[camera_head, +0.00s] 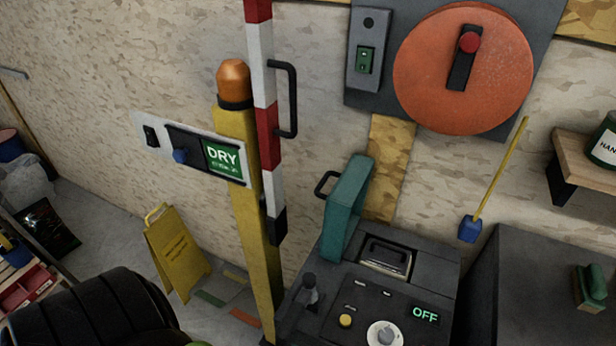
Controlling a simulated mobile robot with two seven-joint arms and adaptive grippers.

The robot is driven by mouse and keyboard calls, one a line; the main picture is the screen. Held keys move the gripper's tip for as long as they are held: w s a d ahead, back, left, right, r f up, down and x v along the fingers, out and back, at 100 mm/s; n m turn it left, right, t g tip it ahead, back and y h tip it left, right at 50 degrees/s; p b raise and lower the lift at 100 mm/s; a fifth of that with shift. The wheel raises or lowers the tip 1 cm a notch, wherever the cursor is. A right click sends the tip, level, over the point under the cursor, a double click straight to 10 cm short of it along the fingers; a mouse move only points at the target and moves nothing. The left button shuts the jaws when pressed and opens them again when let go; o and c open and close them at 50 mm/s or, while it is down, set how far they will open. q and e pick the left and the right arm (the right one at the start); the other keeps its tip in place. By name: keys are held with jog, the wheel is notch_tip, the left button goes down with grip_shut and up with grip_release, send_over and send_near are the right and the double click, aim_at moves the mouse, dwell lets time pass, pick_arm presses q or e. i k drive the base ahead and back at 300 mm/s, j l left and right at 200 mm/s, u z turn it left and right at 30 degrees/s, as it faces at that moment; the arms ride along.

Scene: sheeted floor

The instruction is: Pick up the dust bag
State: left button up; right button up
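I cannot tell for sure which thing is the dust bag. A pale grey crumpled bag (28,186) sits at the far left, on the floor side by the wall. A dark bag or packet (48,228) with a small printed patch lies just in front of it. The dark machine (340,301) at the lower middle has a raised teal lid (346,210) and an open slot with a handle-like piece (386,257) inside; its panel reads OFF.
A yellow post (252,210) with an orange lamp and a red-and-white barrier arm (266,110) stands left of the machine. A yellow floor sign (176,252) stands behind. A dark cabinet (535,285) is at right.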

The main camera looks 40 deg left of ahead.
aim_at(391, 261)
jog(key=j, duration=1.9)
jog(key=k, duration=0.05)
